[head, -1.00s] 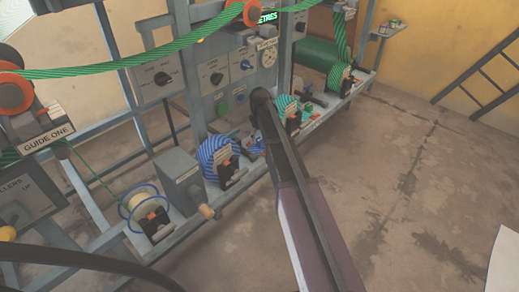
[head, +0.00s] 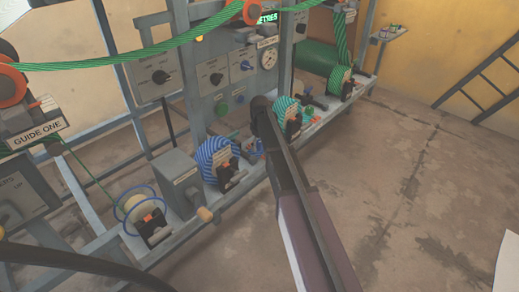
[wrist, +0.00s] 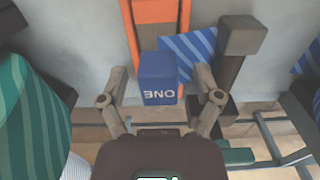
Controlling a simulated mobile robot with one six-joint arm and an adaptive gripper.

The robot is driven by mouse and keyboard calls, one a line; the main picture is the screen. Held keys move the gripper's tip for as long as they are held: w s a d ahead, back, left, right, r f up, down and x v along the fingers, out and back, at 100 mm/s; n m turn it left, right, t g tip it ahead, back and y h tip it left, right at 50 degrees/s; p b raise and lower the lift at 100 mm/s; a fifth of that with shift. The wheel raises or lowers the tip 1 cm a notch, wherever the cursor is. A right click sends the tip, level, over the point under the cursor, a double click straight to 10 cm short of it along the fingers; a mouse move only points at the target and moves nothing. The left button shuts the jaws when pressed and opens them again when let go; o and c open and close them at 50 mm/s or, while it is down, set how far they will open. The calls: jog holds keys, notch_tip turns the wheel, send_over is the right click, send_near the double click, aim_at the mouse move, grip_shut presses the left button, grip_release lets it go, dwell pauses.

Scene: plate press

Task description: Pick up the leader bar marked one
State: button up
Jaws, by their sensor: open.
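The leader bar marked one is a blue block (wrist: 158,84) with white lettering that reads upside down in the wrist view. A piece of blue striped web (wrist: 190,50) shows just behind it. My gripper (wrist: 161,78) is open, with one finger on each side of the block and visible gaps on both sides. I cannot tell its exact height over the block. In the head view my arm hides most of the gripper and the bar, beside the blue striped roll (head: 217,160).
An orange frame (wrist: 155,12) stands behind the block, and a grey-brown post (wrist: 240,38) is close at its right. A green striped roll (wrist: 30,115) is at the left. In the head view, the floor (head: 380,200) right of the press is clear.

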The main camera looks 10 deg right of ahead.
grip_shut()
jog(key=shift+r, duration=0.2)
dwell(0.3)
notch_tip(320, 180, up, 4)
jog(key=p, duration=0.4)
jog(key=shift+f, duration=0.1)
jog(key=s+d+p, duration=0.1)
jog(key=s+d, duration=0.1)
jog(key=s, duration=1.4)
jog(key=shift+r, duration=0.4)
